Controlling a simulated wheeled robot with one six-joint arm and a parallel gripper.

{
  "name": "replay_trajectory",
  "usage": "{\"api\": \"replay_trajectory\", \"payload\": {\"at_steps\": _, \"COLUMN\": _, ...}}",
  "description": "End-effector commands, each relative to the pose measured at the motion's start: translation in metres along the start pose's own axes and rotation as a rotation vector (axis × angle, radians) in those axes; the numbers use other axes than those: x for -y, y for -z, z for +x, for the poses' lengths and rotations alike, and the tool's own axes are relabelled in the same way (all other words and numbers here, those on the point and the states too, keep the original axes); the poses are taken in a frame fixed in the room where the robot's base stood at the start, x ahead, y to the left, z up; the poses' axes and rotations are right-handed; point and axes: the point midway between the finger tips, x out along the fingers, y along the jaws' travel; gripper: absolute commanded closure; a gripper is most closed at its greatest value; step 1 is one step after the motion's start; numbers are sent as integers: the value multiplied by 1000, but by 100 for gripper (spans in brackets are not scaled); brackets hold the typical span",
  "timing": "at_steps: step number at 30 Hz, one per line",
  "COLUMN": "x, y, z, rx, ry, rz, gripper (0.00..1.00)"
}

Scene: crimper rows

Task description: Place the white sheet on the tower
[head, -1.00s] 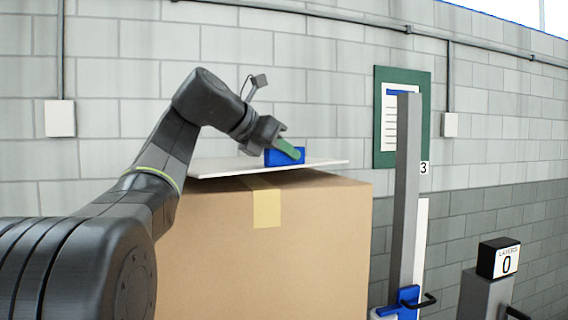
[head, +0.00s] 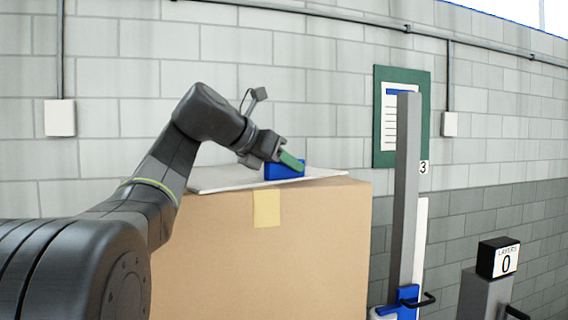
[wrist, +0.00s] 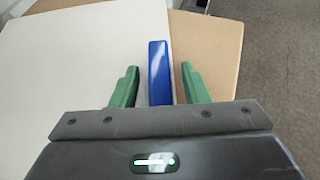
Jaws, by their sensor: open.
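The white sheet (head: 225,180) lies on top of a large cardboard box (head: 315,240), skewed to its edges; it also shows in the wrist view (wrist: 80,80). A blue block-like grip (head: 284,172) stands on the sheet. My gripper (head: 291,162) is at this grip. In the wrist view its green fingers (wrist: 160,72) are apart, one on each side of the blue grip (wrist: 158,85), with a gap on both sides. I cannot tell whether the whole underside of the sheet touches the box. Nothing in view is plainly marked as the tower.
A grey post (head: 408,180) with a blue clamp (head: 408,296) stands right of the box. Further right is a counter (head: 499,258) reading LAYERS 0. A green board (head: 424,120) hangs on the block wall. Bare box top (wrist: 212,50) shows right of the sheet.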

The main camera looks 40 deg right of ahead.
Motion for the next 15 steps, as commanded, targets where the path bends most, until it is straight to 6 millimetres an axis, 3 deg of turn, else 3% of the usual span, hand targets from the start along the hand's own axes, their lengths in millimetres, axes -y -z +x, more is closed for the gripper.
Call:
{"api": "replay_trajectory", "payload": {"at_steps": 5, "x": 0, "y": -1, "z": -10, "rx": 0, "ry": -2, "rz": 0, "gripper": 58}}
{"api": "replay_trajectory", "payload": {"at_steps": 15, "x": -1, "y": -1, "z": -80, "rx": 1, "ry": -6, "rz": 0, "gripper": 58}}
